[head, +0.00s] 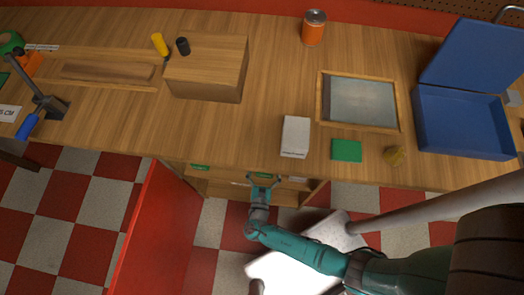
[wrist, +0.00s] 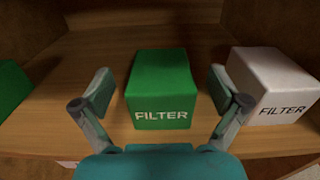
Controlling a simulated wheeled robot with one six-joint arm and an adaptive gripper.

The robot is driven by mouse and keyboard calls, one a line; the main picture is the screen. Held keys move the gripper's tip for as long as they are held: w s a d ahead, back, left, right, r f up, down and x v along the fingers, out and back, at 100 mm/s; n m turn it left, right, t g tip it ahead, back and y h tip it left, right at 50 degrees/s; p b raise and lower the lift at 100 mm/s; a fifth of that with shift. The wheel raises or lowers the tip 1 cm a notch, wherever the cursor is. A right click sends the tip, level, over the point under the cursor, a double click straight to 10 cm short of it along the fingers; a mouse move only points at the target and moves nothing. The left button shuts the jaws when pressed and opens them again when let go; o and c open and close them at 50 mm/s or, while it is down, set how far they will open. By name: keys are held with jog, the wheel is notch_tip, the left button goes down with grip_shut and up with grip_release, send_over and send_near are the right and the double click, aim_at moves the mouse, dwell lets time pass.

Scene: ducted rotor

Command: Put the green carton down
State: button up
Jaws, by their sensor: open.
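A green carton marked FILTER (wrist: 160,88) stands upright on a wooden shelf (wrist: 85,50) in the wrist view. My gripper (wrist: 161,84) is open, with one finger on each side of this carton. Gaps show between the fingers and the carton's sides. In the head view my gripper (head: 263,180) reaches into the open compartment under the workbench, where a bit of green carton (head: 262,174) shows at its tip. Most of that carton is hidden by the bench top and the gripper.
A second green carton (wrist: 12,88) stands at left and a white FILTER carton (wrist: 272,82) at right on the shelf. A red door (head: 150,230) stands open left of the compartment. The bench top (head: 240,125) above bears a white box (head: 295,136) and a blue case (head: 462,122).

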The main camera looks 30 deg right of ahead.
jog(key=v, duration=0.9)
jog(key=shift+s, duration=0.1)
